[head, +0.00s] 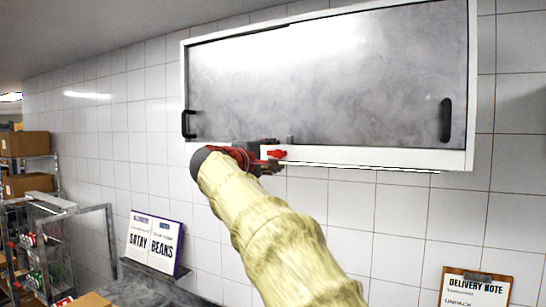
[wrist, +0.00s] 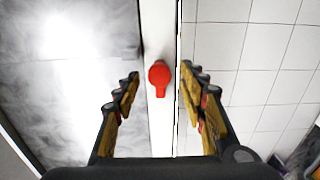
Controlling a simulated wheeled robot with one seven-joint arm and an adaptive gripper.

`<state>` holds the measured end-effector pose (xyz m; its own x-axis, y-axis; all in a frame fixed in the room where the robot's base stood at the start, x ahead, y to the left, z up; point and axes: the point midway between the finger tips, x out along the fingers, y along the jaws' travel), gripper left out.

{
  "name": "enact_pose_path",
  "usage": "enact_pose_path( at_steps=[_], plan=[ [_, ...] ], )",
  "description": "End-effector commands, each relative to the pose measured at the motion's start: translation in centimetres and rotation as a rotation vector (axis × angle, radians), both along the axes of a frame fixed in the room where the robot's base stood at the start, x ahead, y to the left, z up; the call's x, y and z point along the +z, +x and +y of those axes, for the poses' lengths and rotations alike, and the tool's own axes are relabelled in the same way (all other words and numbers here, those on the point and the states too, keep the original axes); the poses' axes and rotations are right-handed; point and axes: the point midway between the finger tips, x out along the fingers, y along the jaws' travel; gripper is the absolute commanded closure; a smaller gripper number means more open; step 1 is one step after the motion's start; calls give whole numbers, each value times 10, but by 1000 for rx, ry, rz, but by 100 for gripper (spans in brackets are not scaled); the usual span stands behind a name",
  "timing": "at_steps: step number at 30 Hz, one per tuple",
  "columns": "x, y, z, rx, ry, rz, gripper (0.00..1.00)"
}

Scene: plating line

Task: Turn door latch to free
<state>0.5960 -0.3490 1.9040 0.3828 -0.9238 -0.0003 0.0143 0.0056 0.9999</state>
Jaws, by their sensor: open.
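The red door latch (head: 277,154) sits on the white bottom rail of the wall cabinet, near its middle. In the wrist view the latch (wrist: 159,76) has a round hub and a short lever pointing toward the picture's bottom, along the rail. My gripper (wrist: 161,80) is open, with one finger on each side of the latch and gaps showing between. In the head view my gripper (head: 265,158) is at the rail beside the latch, partly hidden by my sleeved arm.
The cabinet's grey sliding doors (head: 370,75) carry a black handle at the left (head: 188,124) and another at the right (head: 446,120). A cookbook (head: 154,243) stands on a ledge below left. A delivery note clipboard (head: 476,289) hangs lower right. Shelving with boxes (head: 25,144) stands far left.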

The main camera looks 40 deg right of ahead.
Motion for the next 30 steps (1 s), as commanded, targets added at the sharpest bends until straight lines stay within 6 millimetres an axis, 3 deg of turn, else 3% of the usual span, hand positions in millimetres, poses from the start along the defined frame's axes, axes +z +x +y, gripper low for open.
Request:
enact_pose_path(
  at_steps=[10, 22, 30],
  plan=[
    [0, -4, 11, 2, 0, 0, 58],
    [0, -33, 83, 5, 0, -1, 58],
    [0, -44, 109, 1, 0, 0, 58]
  ],
)
